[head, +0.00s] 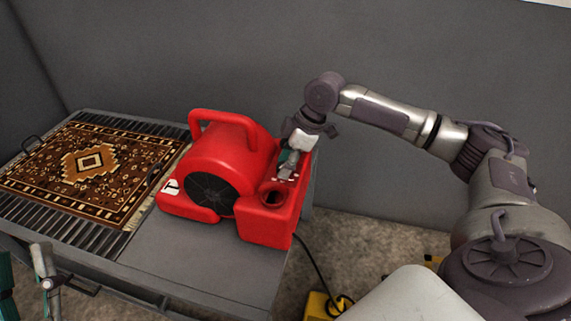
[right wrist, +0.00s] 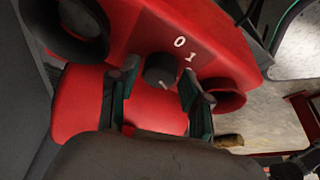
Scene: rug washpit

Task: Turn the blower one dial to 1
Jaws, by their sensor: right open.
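The red blower (head: 262,150) stands on the grey table, its carry handle on top. In the right wrist view its dark round dial (right wrist: 160,70) sits on the red panel, with a white "0" and "1" printed beside it. I cannot tell which number the dial points to. My right gripper (head: 287,172) is over the blower's right end, pointing down and open. In the right wrist view its two teal-padded fingers (right wrist: 158,74) stand on either side of the dial, and I cannot tell whether they touch it. My left gripper (head: 24,258) shows partly at the lower left edge, fingers apart.
A patterned brown rug (head: 88,160) lies on the slatted table (head: 200,255) left of the blower. A round opening (head: 272,197) is in the blower's front right. A black cable runs down to a yellow object (head: 322,306) on the floor. A grey wall stands behind.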

